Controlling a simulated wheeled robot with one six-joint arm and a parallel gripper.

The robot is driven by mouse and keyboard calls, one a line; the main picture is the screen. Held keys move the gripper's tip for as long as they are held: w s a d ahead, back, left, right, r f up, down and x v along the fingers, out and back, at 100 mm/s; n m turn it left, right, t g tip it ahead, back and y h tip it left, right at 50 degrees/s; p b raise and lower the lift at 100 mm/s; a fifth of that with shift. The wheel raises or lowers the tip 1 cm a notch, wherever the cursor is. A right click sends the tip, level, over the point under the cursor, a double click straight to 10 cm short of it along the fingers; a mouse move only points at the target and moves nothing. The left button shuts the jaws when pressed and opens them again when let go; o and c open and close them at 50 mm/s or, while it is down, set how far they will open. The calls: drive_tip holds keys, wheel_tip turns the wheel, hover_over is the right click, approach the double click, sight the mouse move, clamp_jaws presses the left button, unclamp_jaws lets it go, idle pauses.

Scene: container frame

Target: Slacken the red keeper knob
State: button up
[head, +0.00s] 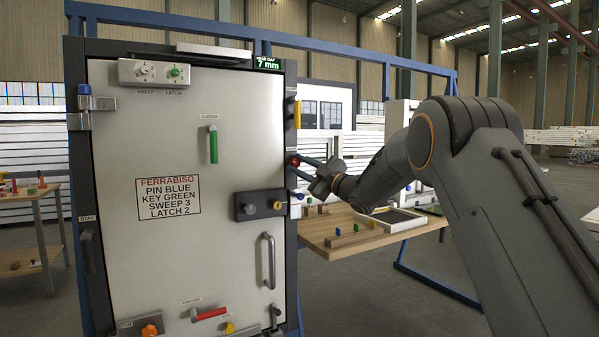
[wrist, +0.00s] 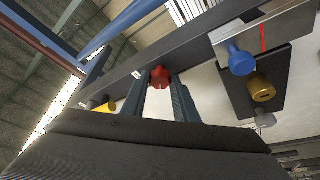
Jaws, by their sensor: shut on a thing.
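The red keeper knob (head: 293,161) sits on the dark right-hand edge of the frame around the white door panel (head: 170,260). In the wrist view the red knob (wrist: 160,76) shows between the tips of my two fingers. My gripper (head: 298,168) reaches in from the right and is shut on the knob, with one finger on each side. In the wrist view my gripper (wrist: 160,90) covers the knob's lower part. Whether the knob has turned cannot be told.
A yellow handle (head: 297,114) is above the knob on the same edge. A blue knob (wrist: 240,60) and a brass cylinder (wrist: 262,88) are nearby. A lock box (head: 258,205) and door handle (head: 268,260) are on the panel. A wooden table (head: 330,245) stands behind, under my arm.

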drive_tip(key=n+g, duration=0.1)
drive_tip(key=n, duration=0.1)
drive_tip(key=n+g, duration=0.1)
drive_tip(key=n, duration=0.2)
drive_tip(key=shift+w+r+h+b, duration=0.1)
drive_tip(key=shift+h+b, duration=0.2)
drive_tip(key=n+g, duration=0.1)
drive_tip(key=n, duration=0.3)
drive_tip(key=shift+r+h, duration=0.1)
drive_tip(key=shift+h, duration=0.3)
drive_tip(key=shift+n, duration=0.3)
drive_tip(key=o, duration=1.1)
drive_tip(key=shift+g, duration=0.3)
drive_tip(key=shift+c, duration=0.2)
drive_tip(key=v, duration=0.8)
